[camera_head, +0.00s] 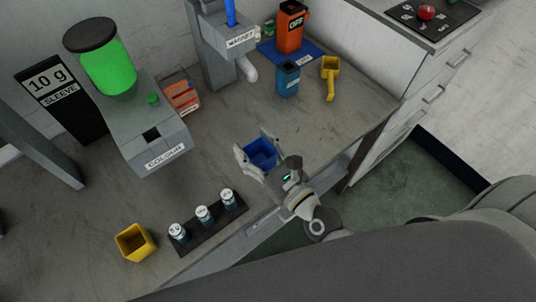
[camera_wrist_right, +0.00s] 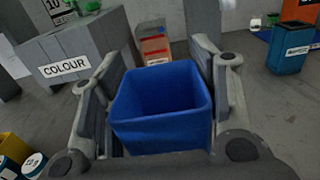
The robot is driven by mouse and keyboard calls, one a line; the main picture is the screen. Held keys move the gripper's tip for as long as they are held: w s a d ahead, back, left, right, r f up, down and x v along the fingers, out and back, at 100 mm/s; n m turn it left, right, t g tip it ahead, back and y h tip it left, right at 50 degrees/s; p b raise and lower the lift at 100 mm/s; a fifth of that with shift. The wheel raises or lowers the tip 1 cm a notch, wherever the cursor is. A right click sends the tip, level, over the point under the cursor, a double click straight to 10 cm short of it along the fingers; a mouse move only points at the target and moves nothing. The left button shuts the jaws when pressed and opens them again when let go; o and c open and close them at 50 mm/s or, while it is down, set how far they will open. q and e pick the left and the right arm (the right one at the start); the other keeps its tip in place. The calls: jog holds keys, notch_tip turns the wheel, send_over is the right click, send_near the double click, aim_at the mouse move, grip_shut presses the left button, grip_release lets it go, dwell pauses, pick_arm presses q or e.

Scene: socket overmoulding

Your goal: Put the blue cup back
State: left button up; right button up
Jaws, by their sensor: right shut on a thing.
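The blue cup (camera_head: 261,154) is a square, open-topped cup near the front middle of the bench in the head view. My right gripper (camera_head: 256,148) is shut on it, with one finger on each side. In the right wrist view the blue cup (camera_wrist_right: 162,105) sits upright between the fingers of the gripper (camera_wrist_right: 160,90) and looks empty inside. I cannot tell whether its base touches the bench. My left gripper is not in view.
A grey COLOUR dispenser (camera_head: 150,130) stands left of the cup. A rack (camera_head: 209,226) with small labelled bottles and a yellow cup (camera_head: 135,243) are at the front left. A blue container (camera_head: 288,78), yellow scoop (camera_head: 329,78) and orange OFF unit (camera_head: 291,28) stand behind.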

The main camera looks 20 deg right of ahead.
aim_at(264, 146)
jog(key=w+d+f+b, duration=0.2)
jog(key=f+b, duration=0.1)
jog(key=w+d+f+b, duration=0.1)
jog(key=shift+f, duration=0.35)
jog(key=shift+w+d+f+b, duration=0.4)
jog(key=shift+f+b, duration=0.1)
jog(key=shift+b, duration=0.2)
jog(key=f+b, duration=0.2)
jog(key=b, duration=0.1)
jog(key=f+b, duration=0.1)
jog(key=f, duration=0.1)
jog(key=shift+w+d, duration=0.2)
jog(key=shift+d, duration=0.05)
jog(key=shift+r, duration=0.1)
jog(key=o, duration=1.1)
jog(key=shift+c, duration=0.2)
